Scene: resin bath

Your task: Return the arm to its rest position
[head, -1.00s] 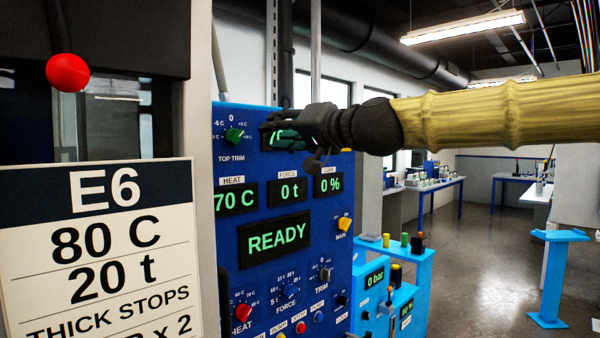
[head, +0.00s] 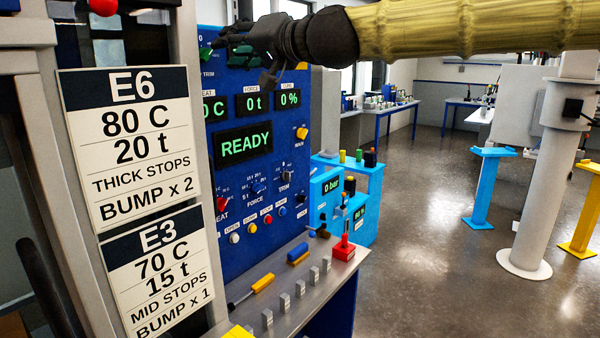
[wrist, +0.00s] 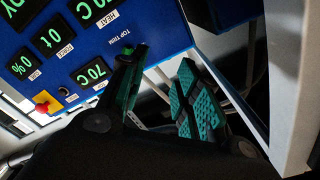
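My gripper (head: 226,42) is dark, at the end of my yellow-sleeved arm (head: 470,28). It is in front of the top of the blue control panel (head: 290,120), near the green top trim knob (head: 206,52), and partly hides the top display. In the wrist view my gripper (wrist: 160,58) is open, its two fingers with green pads apart and nothing between them. One finger is close beside the top trim knob (wrist: 128,48); I cannot tell whether they touch.
The press frame with sign cards (head: 130,150) stands at the left. A metal ledge (head: 290,290) with a red block (head: 344,248) is below the panel. A light blue stand (head: 370,190) is right of it. A white column (head: 545,190) stands on the open grey floor (head: 430,250).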

